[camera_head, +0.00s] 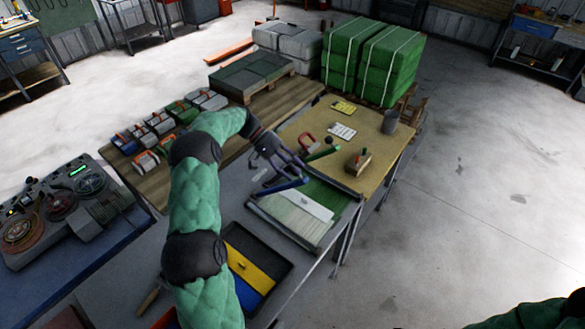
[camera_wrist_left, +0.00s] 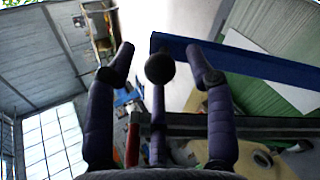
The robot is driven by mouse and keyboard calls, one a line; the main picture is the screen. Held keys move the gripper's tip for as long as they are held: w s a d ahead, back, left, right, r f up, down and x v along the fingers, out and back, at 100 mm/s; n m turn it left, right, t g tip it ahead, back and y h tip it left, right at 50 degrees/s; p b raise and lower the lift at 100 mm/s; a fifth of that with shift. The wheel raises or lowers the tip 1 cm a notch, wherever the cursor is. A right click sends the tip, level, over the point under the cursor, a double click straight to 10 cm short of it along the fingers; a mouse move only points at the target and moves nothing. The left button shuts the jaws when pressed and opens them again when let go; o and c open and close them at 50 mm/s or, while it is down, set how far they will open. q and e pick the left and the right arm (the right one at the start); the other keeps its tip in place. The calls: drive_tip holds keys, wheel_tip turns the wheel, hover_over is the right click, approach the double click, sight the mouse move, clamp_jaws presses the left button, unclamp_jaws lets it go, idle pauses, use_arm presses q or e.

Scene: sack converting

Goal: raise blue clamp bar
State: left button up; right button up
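The blue clamp bar (camera_head: 281,187) lies at the left edge of the green and pale sheet bed (camera_head: 296,214) in the head view. In the left wrist view the blue bar (camera_wrist_left: 262,64) runs from near the fingertips to the right edge. My left gripper (camera_head: 283,163) is just above and beyond the bar, its purple fingers spread. In the left wrist view the fingers (camera_wrist_left: 160,66) are apart with nothing between them. One finger overlaps the bar in that view; I cannot tell whether it touches. My right gripper is out of view.
A black tray (camera_head: 284,268) with yellow and blue pieces is in front. Green bales (camera_head: 372,60) stand at the back.

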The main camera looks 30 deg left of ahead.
use_arm(q)
drive_tip(key=shift+a, duration=0.1)
drive_tip(key=v, duration=1.1)
drive_tip(key=shift+a+r, duration=0.2)
drive_tip(key=shift+a, duration=0.15)
drive_tip(key=shift+f, duration=0.1)
